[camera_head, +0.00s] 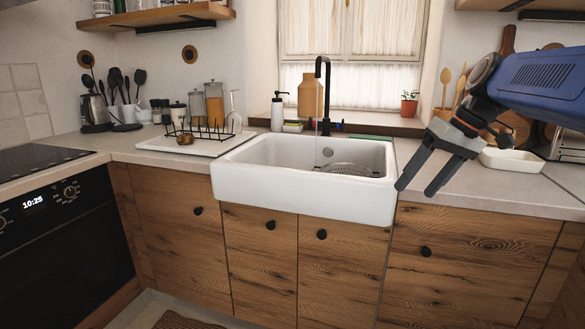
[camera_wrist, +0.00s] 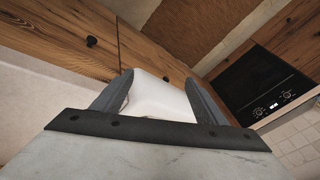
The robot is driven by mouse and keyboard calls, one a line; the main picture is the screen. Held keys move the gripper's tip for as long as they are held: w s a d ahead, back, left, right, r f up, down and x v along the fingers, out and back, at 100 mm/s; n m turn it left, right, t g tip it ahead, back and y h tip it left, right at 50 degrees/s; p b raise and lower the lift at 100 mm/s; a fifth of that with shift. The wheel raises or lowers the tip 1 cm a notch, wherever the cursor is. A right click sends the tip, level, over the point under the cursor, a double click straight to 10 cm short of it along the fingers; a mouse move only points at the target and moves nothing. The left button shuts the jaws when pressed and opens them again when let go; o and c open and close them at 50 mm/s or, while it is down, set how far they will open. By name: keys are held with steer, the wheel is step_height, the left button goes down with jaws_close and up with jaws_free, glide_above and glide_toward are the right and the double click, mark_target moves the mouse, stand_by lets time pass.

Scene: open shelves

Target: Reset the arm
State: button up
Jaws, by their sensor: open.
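My gripper (camera_head: 422,178) hangs at the right of the head view, at the end of my blue arm. Its two dark fingers point down and to the left, spread apart with nothing between them. It appears in front of the right counter, just right of the white sink (camera_head: 300,196). In the wrist view my gripper (camera_wrist: 160,92) shows both fingers open. A white surface, likely the sink's corner (camera_wrist: 160,100), shows beyond and between them, and I see no grip on it.
Wooden cabinets (camera_head: 470,262) with black knobs run below the counter. A black oven (camera_head: 60,250) is at the left. A drying rack (camera_head: 205,130), jars and a black faucet (camera_head: 324,90) stand around the sink. A white dish (camera_head: 512,160) sits on the right counter. The floor shows little.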

steer(key=s+f+m+t+h, duration=0.2)
steer(key=s+f+h, duration=0.2)
steer(key=s+f, duration=1.8)
steer(key=shift+s+m, duration=0.4)
steer(key=shift+s, duration=0.05)
steer(key=shift+a, duration=0.1)
